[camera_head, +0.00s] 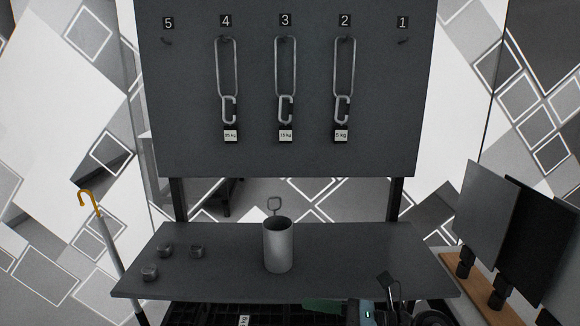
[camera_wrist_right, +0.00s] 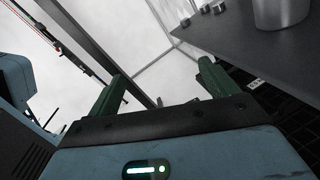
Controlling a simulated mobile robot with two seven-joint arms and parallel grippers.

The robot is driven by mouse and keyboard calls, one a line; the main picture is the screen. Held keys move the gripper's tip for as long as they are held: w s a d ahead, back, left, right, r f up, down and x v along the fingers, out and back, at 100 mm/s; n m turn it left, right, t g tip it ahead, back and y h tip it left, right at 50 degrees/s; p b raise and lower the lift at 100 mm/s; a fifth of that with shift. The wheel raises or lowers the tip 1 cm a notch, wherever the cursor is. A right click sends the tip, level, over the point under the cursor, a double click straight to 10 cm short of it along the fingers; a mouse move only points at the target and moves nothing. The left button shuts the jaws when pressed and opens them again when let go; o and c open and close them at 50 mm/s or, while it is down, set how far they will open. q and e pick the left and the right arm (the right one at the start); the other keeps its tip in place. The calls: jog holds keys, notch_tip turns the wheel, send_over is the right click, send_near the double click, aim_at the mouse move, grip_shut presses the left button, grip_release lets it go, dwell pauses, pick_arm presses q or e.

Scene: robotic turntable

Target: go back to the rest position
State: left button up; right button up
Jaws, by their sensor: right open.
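My right gripper (camera_wrist_right: 160,85) is open in the right wrist view, with its two green fingers apart and nothing between them. In the head view my right gripper (camera_head: 325,306) shows only in part at the bottom edge, low in front of the table (camera_head: 350,260). My left gripper is not seen in either view. The cylinder also shows at the top right of the right wrist view (camera_wrist_right: 280,12).
Several small metal pieces (camera_head: 165,250) lie on the table's left. A dark board (camera_head: 285,160) behind has numbered hooks; three hold long links with labelled weights (camera_head: 286,135). A cane (camera_head: 108,250) leans at left. Dark panels (camera_head: 485,215) stand on a wooden base at right. The table's right is clear.

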jog(key=s+d+f+m+t+h, duration=0.45)
jog(key=d+f+m, duration=0.25)
jog(key=f+m, duration=0.45)
jog(key=s+d+f+m+t+h, duration=0.45)
jog(key=d+f+m, duration=0.35)
jog(key=m, duration=0.7)
jog(key=s+d+f+m+g+h, duration=0.2)
jog(key=s+d+f+m, duration=0.25)
jog(key=s, duration=0.35)
jog(key=s+d+f+m+g+h, duration=0.2)
jog(key=s+d+f+m, duration=0.3)
jog(key=s, duration=0.3)
jog(key=s+d+f+m+g+h, duration=0.2)
jog(key=s+d+f+m+h, duration=0.15)
jog(key=s+f, duration=0.4)
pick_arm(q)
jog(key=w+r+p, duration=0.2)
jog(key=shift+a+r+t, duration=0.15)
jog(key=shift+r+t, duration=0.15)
pick_arm(e)
jog(key=w+a+r+m+t, duration=0.1)
jog(key=a+m, duration=0.2)
jog(key=a, duration=0.3)
jog(key=w+a+r+m+y, duration=0.1)
jog(key=a+r+m, duration=0.1)
jog(key=a, duration=0.4)
jog(key=shift+w+r+m+t, duration=0.25)
jog(key=shift+w+m+t, duration=0.05)
jog(key=shift+m+t, duration=0.15)
